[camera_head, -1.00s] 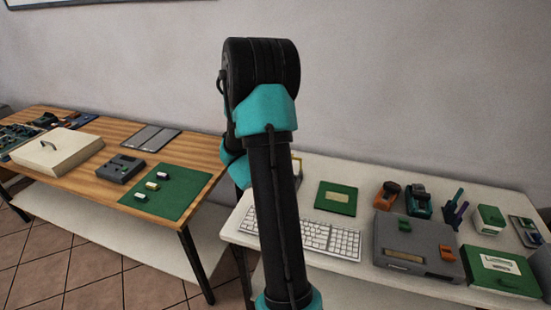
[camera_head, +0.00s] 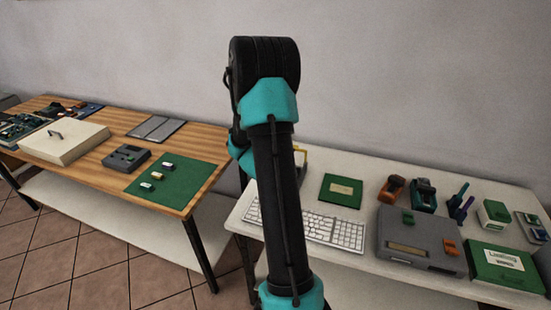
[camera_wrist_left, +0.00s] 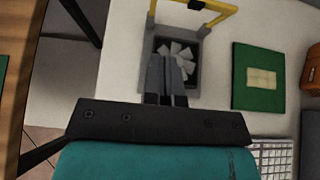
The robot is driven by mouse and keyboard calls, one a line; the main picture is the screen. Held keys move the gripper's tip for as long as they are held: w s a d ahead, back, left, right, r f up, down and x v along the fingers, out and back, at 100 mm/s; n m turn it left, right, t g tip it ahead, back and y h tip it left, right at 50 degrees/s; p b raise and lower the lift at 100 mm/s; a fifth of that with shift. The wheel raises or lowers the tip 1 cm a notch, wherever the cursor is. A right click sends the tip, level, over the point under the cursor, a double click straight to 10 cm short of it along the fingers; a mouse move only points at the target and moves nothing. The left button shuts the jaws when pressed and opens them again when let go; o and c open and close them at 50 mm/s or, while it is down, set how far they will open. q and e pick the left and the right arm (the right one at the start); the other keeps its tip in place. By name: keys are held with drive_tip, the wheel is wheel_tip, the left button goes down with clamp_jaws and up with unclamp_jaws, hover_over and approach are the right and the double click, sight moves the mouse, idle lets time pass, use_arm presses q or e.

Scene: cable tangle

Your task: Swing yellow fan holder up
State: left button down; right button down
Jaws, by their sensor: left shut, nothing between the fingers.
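The yellow fan holder (camera_wrist_left: 233,14) is a yellow bar frame at the top of the left wrist view, partly cut off by the picture edge. It is joined to a grey unit with a pale-bladed fan (camera_wrist_left: 181,50) on the white table. My left gripper (camera_wrist_left: 167,60) is shut and empty, its fingertips in front of the fan and below the yellow frame in the picture. I cannot tell if they touch the unit. In the head view my arm hides the gripper and most of the fan unit. My right gripper is not in view.
Right of the fan unit lie a green board (camera_head: 341,190) and a white keyboard (camera_head: 335,231). A grey device (camera_head: 420,240) and orange and teal tools (camera_head: 423,193) stand further right. A wooden table (camera_head: 110,118) stands to the left, across a gap.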

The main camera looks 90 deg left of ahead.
use_arm(q)
drive_tip(key=x, duration=0.6)
drive_tip(key=shift+w+r, duration=0.1)
drive_tip(key=a, duration=0.1)
drive_tip(key=w+a, duration=0.1)
drive_tip(key=shift+a+r, duration=0.35)
drive_tip(key=shift+r, duration=0.05)
drive_tip(key=shift+w+a+r, duration=0.1)
drive_tip(key=shift+a, duration=0.1)
drive_tip(key=shift+w, duration=0.15)
